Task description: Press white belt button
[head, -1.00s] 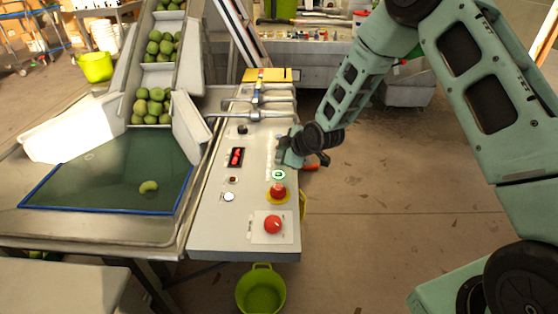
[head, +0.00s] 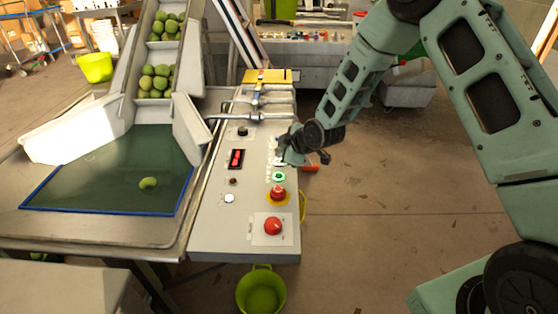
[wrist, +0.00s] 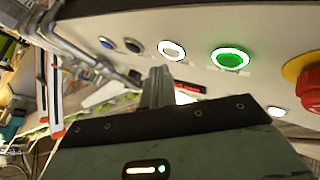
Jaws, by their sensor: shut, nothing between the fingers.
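The white button (wrist: 171,50), with a pale ring, sits on the grey control panel (head: 215,230). In the wrist view it lies between a black button (wrist: 132,45) and a lit green button (wrist: 229,58). My gripper (wrist: 158,75) is shut and empty, its fingertips just below the white button in that picture; I cannot tell whether they touch the panel. In the head view my gripper (head: 281,150) is over the panel's right edge, just above the green button (head: 279,176), and largely hides the buttons there.
A red emergency button on yellow (head: 278,192) is close to the green one, with a larger red button (head: 272,226) nearer. Another pale button (head: 229,198) and a red switch (head: 236,159) are on the left. Metal handles (head: 255,117) cross the panel's far end.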

